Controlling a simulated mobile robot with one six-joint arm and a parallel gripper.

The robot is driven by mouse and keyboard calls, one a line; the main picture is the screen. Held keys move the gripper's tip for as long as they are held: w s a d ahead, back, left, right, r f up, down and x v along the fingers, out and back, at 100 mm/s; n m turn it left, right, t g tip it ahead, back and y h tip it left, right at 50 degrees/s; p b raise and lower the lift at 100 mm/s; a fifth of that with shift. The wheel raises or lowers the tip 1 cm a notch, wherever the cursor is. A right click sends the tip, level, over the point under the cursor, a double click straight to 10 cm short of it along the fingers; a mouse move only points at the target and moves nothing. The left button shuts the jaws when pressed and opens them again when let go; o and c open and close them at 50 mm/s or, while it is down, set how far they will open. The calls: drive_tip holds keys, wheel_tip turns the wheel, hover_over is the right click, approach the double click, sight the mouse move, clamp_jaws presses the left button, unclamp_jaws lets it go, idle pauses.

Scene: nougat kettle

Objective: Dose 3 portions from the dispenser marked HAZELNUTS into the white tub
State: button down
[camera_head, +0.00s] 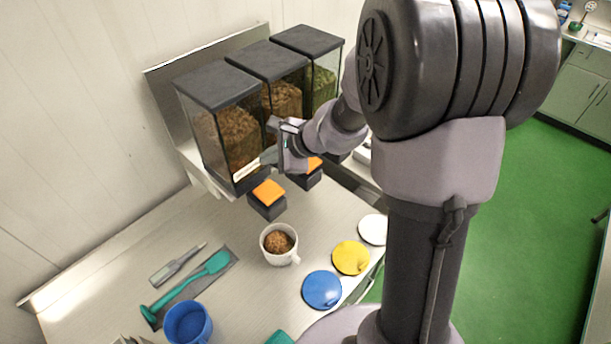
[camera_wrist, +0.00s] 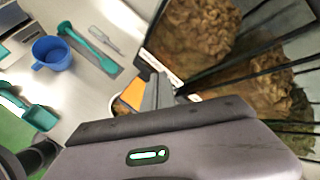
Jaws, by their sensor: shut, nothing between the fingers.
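Three clear dispensers with black lids stand against the wall: the left one (camera_head: 228,130) and middle one (camera_head: 283,98) hold brown pieces, the right one (camera_head: 324,84) green ones. The left one's front label is too small to read. An orange push pad (camera_head: 268,192) sits below the left dispenser, another (camera_head: 314,164) below the middle one. A white tub (camera_head: 279,254) with a handle and brown pieces inside stands on the counter in front of the left pad. My gripper (camera_head: 268,157) is shut and empty, by the left dispenser's front and above the pads. Its fingers (camera_wrist: 157,92) overlap an orange pad (camera_wrist: 134,92) in the wrist view.
Blue (camera_head: 322,290), yellow (camera_head: 350,258) and white (camera_head: 373,229) discs lie along the counter's right edge. A blue cup (camera_head: 188,323), a teal scoop (camera_head: 190,283) on a dark mat and a pipette-like tool (camera_head: 177,265) lie at front left. My arm covers the right side.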

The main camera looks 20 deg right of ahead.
drive_tip(key=shift+a, duration=0.15)
drive_tip(key=b, duration=0.7)
hover_over(272, 192)
wheel_tip(272, 192, down, 8)
drive_tip(key=shift+f, duration=0.45)
drive_tip(key=shift+b, duration=0.3)
idle(1.2)
drive_tip(key=shift+f+b, duration=0.4)
drive_tip(key=shift+b, duration=0.15)
